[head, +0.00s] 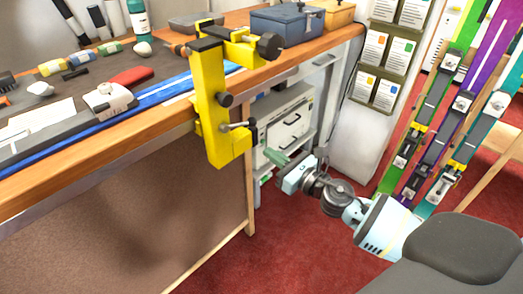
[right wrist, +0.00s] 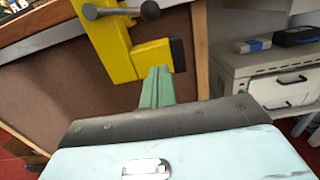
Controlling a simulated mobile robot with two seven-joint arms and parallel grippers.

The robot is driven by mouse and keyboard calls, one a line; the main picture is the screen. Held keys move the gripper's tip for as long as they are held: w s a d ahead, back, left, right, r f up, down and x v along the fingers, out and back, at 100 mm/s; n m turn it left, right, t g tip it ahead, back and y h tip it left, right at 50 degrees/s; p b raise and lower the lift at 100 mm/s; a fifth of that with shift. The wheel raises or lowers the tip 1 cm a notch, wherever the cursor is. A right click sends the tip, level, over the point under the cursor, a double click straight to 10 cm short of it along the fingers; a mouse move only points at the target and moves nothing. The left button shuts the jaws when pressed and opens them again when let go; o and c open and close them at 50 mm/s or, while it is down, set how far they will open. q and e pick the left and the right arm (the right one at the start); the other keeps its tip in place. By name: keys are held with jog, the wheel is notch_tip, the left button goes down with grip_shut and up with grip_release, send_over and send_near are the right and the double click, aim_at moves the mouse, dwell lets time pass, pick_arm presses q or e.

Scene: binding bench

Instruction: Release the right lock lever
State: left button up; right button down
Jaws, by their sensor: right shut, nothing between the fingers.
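A yellow vise (head: 214,100) is clamped at the bench's front edge in the head view. It also shows from close by in the right wrist view (right wrist: 110,45). A short metal lever with a dark knob (head: 237,126) sticks out of its lower part; the same lever (right wrist: 118,11) is at the top of the right wrist view. I cannot tell its lock state. My right gripper (head: 279,160) has its green fingers (right wrist: 157,88) shut and empty. It is below and to the right of the lever, apart from it. My left gripper is not in view.
The wooden bench (head: 150,120) carries a blue ski (head: 150,98), a white device (head: 109,100) and small tools. A shelf with a white machine (head: 289,124) stands behind my right gripper. Skis (head: 440,105) lean at the right. Red carpet is clear below.

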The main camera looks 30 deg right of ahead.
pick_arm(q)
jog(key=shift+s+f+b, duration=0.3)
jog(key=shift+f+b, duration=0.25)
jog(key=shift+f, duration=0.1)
pick_arm(e)
jog(key=shift+v, duration=2.95)
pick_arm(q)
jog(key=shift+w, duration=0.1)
pick_arm(e)
jog(key=shift+f, duration=0.1)
